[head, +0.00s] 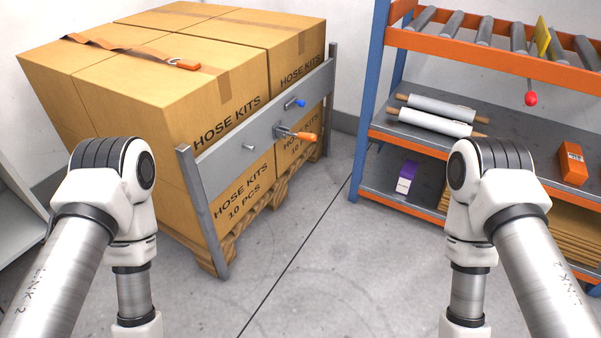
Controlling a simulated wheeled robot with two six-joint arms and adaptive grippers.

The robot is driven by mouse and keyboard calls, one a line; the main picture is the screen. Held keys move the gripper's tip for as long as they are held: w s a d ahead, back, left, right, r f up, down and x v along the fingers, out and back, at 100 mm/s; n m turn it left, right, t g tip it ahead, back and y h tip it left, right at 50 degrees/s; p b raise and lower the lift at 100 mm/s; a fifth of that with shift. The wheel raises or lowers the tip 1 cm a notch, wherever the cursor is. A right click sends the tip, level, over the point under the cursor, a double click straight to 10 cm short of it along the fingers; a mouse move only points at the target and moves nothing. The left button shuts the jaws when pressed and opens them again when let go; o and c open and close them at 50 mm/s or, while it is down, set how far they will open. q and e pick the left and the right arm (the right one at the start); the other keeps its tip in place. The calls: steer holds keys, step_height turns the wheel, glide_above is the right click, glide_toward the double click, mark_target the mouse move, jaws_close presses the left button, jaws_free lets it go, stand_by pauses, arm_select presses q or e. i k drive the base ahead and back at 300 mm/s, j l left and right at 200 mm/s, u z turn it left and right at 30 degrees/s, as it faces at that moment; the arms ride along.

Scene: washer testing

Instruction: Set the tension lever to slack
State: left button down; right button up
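The lever with an orange handle (304,136) is mounted on a grey metal crossbar (225,148) in front of the stacked boxes. Its handle points right and slightly down. A blue-tipped knob (297,103) sits on the crossbar just above it, and a plain metal peg (249,147) to its left. No label for slack or tight is readable. My left and right arms come in at the lower left and lower right, well apart from the lever. Both grippers are outside the picture.
Cardboard boxes (160,85) marked HOSE KITS stand on a wooden pallet (270,196), an orange strap (125,47) on top. At right, an orange and blue rack (372,95) holds rolls, a purple-white box (406,177) and an orange box (572,163). The floor between is clear.

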mark_target(306, 136)
steer(key=i+j+u, duration=0.35)
steer(key=i+u, duration=0.3)
steer(key=i, duration=0.2)
